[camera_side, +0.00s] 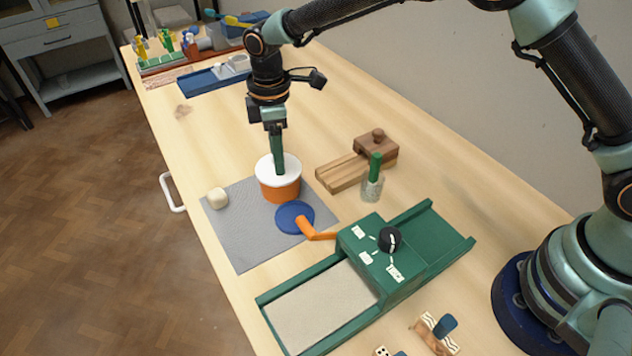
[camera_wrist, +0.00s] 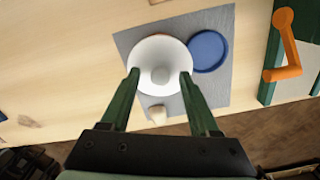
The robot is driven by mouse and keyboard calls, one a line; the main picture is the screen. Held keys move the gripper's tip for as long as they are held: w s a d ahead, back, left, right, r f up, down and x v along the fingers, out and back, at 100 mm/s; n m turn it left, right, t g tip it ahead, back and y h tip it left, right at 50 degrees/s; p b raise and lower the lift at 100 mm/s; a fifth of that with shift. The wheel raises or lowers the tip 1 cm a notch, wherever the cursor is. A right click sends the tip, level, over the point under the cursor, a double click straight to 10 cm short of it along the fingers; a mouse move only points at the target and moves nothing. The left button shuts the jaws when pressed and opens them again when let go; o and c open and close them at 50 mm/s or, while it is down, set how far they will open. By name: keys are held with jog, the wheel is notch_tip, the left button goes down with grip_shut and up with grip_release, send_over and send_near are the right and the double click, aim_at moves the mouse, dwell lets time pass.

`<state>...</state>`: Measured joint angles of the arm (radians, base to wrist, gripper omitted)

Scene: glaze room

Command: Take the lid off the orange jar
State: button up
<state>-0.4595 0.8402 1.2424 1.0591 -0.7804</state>
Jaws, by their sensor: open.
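The orange jar (camera_side: 279,190) stands upright on a grey mat (camera_side: 240,240) in the side view. A white lid (camera_side: 287,163) sits on top of it. In the wrist view the white lid (camera_wrist: 148,52) is seen from above, with a round knob (camera_wrist: 160,75) at its middle. My gripper (camera_side: 279,172) points down over the lid. In the wrist view my gripper (camera_wrist: 160,73) is open, with one green finger on each side of the knob. I cannot tell whether the fingers touch the lid.
A blue disc (camera_side: 295,217) lies beside the jar, and a cream lump (camera_side: 217,198) lies on the mat. A green machine with an orange crank (camera_side: 314,232) stands at the front. A wooden block (camera_side: 375,147) and a glass (camera_side: 372,188) stand to the right.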

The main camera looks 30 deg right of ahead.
grip_shut()
jog(key=shift+r, duration=0.15)
